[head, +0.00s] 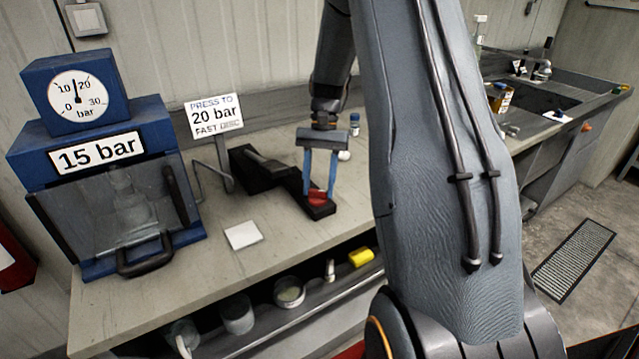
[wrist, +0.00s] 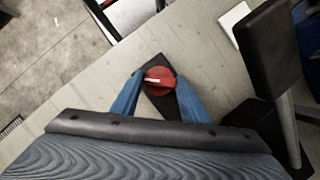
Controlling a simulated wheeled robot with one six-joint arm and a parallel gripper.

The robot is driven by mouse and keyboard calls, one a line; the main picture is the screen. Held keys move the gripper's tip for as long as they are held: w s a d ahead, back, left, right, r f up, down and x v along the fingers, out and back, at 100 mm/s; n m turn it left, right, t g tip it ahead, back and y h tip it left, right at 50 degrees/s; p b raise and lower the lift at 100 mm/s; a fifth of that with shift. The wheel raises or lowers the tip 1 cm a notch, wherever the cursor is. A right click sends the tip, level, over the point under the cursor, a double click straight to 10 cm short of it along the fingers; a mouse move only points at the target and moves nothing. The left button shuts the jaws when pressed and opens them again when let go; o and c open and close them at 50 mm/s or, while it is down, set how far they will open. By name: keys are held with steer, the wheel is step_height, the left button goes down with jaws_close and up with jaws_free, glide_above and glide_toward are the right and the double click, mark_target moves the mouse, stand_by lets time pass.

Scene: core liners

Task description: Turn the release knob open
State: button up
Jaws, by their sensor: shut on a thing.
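The release knob (head: 316,196) is red and sits at the near end of a black base (head: 325,210) on the bench. In the wrist view the knob (wrist: 159,79) is round, with a pale mark across its top. My gripper (head: 318,190) points down, its blue fingers on either side of the knob. In the wrist view my gripper (wrist: 158,82) is shut on the knob. The blue press (head: 150,125) stands at the left with a clear front guard. Its sign (head: 95,152) reads 15 bar, and its dial gauge (head: 78,94) has a needle near the middle.
A sign (head: 214,116) saying press to 20 bar, fast disc, stands behind the bench top. A grey lever (head: 265,160) lies along the black pump body. A white square (head: 242,235) lies on the bench in front. A shelf below holds several jars and a yellow block (head: 361,257).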

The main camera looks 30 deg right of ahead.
steer(key=n, duration=0.2)
steer(key=n+g+h, duration=0.1)
steer(key=n, duration=0.1)
steer(key=shift+w+a+n+h+p, duration=0.1)
steer(key=shift+a+n+h+p, duration=0.05)
steer(key=shift+n+h+p, duration=0.15)
steer(key=n, duration=0.2)
steer(key=n+h, duration=0.1)
steer(key=n, duration=0.1)
steer(key=shift+a+h+p, duration=0.1)
steer(key=shift+h+p, duration=0.2)
steer(key=shift+p, duration=0.05)
steer(key=shift+n, duration=0.3)
steer(key=o, duration=1.1)
steer(key=shift+c, duration=0.2)
